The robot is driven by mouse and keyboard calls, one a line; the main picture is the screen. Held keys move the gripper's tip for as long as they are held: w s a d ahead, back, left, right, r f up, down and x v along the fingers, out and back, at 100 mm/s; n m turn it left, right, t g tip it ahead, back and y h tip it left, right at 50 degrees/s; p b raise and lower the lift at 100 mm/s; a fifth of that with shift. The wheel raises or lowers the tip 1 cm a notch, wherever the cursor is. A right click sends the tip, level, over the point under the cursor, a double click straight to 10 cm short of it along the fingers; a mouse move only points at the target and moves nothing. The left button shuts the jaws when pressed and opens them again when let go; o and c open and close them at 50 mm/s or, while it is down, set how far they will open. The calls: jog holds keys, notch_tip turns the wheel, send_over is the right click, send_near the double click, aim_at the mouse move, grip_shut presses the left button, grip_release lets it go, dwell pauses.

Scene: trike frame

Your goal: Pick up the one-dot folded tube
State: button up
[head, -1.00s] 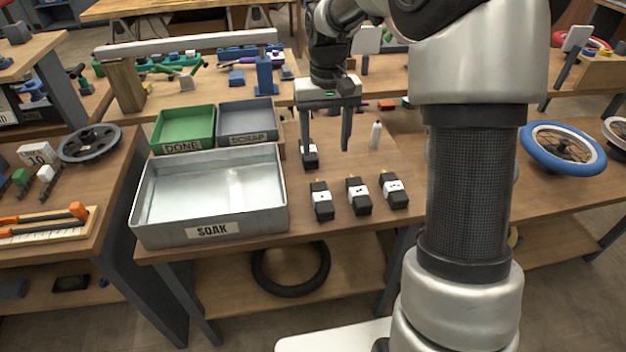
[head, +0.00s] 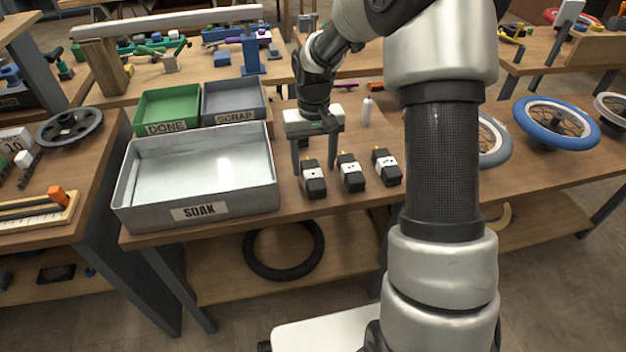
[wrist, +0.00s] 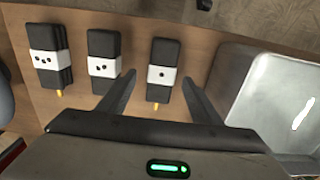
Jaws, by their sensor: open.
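The one-dot folded tube (head: 314,187) is a black bundle with a white band, lying on the bench as the leftmost of three in the head view. In the wrist view it (wrist: 163,54) lies ahead of my gripper (wrist: 160,78), lined up between the fingers, its yellow tip toward the palm. My gripper (head: 315,168) is open and empty, at the tube's far end in the head view. A two-dot tube (head: 350,181) and another dotted tube (head: 387,176) lie to its right. In the wrist view the two-dot tube (wrist: 103,44) is close beside one finger.
The metal SOAK tray (head: 195,213) stands just left of the tubes. Green DONE (head: 166,129) and grey SCRAP (head: 234,117) bins stand behind it. A small white bottle (head: 366,112) stands behind the tubes. Bare bench top lies between bottle and tubes.

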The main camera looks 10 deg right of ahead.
aim_at(313, 173)
notch_tip(313, 173, down, 4)
jog(key=shift+s+a+r+b, duration=0.1)
jog(key=shift+b, duration=0.4)
jog(key=c, duration=1.2)
